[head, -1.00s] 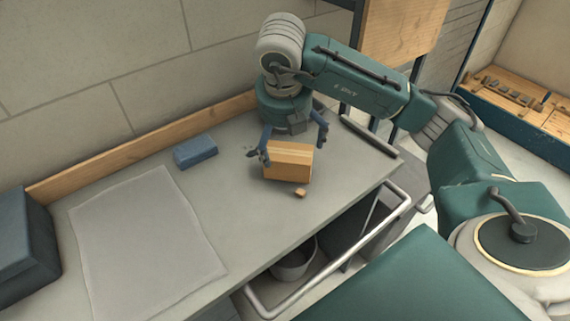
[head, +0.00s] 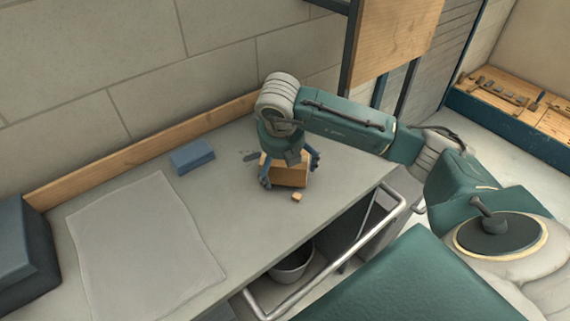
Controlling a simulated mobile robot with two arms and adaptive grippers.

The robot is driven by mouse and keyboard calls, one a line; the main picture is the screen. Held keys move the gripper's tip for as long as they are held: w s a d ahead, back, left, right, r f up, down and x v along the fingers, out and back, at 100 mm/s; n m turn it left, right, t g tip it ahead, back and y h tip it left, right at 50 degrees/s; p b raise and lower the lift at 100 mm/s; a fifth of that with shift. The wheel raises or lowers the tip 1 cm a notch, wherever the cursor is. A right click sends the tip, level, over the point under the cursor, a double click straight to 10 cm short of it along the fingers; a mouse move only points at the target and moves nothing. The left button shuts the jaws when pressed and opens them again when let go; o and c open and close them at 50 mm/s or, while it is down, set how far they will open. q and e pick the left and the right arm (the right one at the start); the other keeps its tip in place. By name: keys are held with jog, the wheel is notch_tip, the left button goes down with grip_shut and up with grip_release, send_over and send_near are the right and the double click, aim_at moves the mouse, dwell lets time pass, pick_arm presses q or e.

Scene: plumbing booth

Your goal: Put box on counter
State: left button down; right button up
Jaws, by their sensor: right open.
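A brown box (head: 291,175) rests on the grey counter (head: 235,225) near its right part. My right gripper (head: 290,178) is right over the box, with its blue fingers open and one on each side of it. The wrist hides the back and part of the top of the box. I cannot tell whether the fingers touch its sides. My left gripper is not in view.
A small brown block (head: 296,197) lies just in front of the box. A blue block (head: 192,156) lies to the left near the wall. A pale sheet (head: 145,245) and a dark case (head: 25,250) take up the left. A metal rail (head: 345,255) runs along the front edge.

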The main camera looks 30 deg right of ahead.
jog(key=c, duration=1.6)
jog(key=shift+c, duration=0.6)
jog(key=shift+r, duration=0.15)
